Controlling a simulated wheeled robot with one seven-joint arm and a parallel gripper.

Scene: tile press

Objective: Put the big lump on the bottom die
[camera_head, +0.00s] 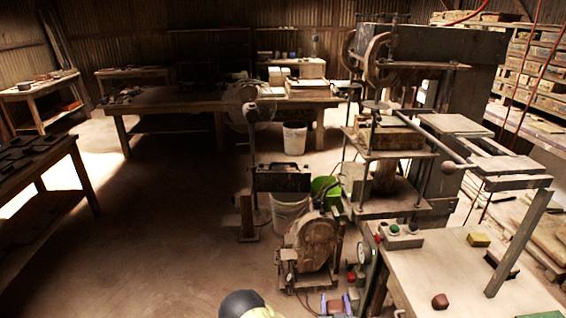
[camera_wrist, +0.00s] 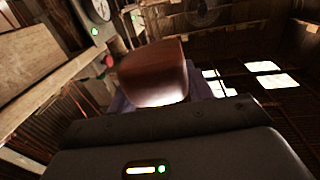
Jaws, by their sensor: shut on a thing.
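A large brown lump (camera_wrist: 152,72) fills the middle of the wrist view, with a smooth, glossy face. My gripper (camera_wrist: 158,98) is shut on it, with blue fingers partly hidden behind it. The press (camera_head: 428,48) stands at centre right. A tan block on its platform (camera_head: 388,138) looks like the bottom die, though I cannot be sure. Another reddish-brown lump (camera_head: 440,301) lies on the front table.
The front table (camera_head: 462,272) carries a button box (camera_head: 400,236), a yellow block (camera_head: 478,240) and a dark bar. The floor farther left is clear.

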